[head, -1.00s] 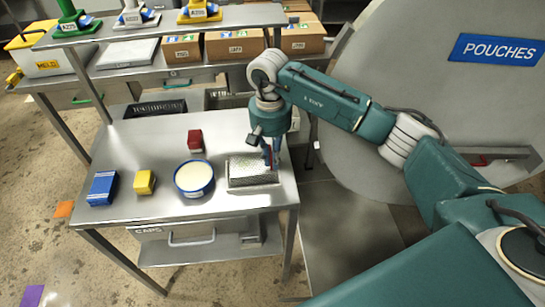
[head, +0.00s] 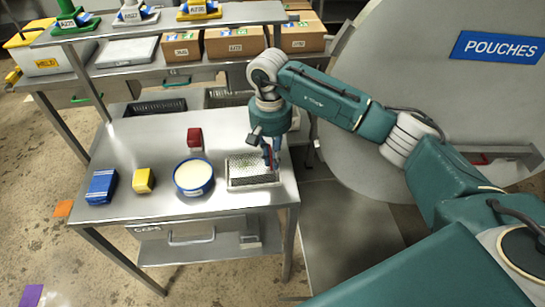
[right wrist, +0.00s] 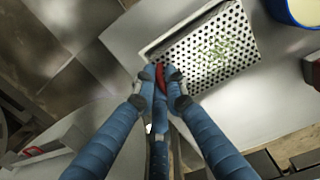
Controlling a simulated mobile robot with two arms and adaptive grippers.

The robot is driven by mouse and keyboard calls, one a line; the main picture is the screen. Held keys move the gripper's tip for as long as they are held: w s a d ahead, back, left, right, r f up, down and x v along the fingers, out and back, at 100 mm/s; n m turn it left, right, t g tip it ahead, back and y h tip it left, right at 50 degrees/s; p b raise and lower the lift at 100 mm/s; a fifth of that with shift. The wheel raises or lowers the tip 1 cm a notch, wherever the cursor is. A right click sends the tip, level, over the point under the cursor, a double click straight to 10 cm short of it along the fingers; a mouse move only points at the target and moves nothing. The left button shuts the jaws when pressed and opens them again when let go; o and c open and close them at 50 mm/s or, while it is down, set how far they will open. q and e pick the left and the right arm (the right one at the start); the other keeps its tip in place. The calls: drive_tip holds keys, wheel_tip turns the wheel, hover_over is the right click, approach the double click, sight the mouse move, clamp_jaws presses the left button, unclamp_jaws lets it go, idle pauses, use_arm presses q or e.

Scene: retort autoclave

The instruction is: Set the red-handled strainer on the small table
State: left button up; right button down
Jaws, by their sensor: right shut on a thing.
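The strainer (head: 248,172) is a shallow rectangular perforated metal tray. It appears to lie flat on the right part of the small steel table (head: 235,125), near the table's right edge. The right wrist view shows its perforated face (right wrist: 190,55) with some green bits on it. My right gripper (head: 272,156) points down at the strainer's right end. In the right wrist view its fingers (right wrist: 161,85) are shut on the red handle (right wrist: 161,77). Whether the strainer's underside fully touches the table is hard to tell. My left gripper is out of view.
A blue tub with pale contents (head: 194,177) stands just left of the strainer. A red block (head: 194,136), a yellow block (head: 144,180) and a blue block (head: 102,186) are also on the table. A large round door marked POUCHES (head: 420,75) is at the right.

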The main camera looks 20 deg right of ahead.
drive_tip(key=shift+f, duration=0.1)
drive_tip(key=c, duration=1.7)
unclamp_jaws()
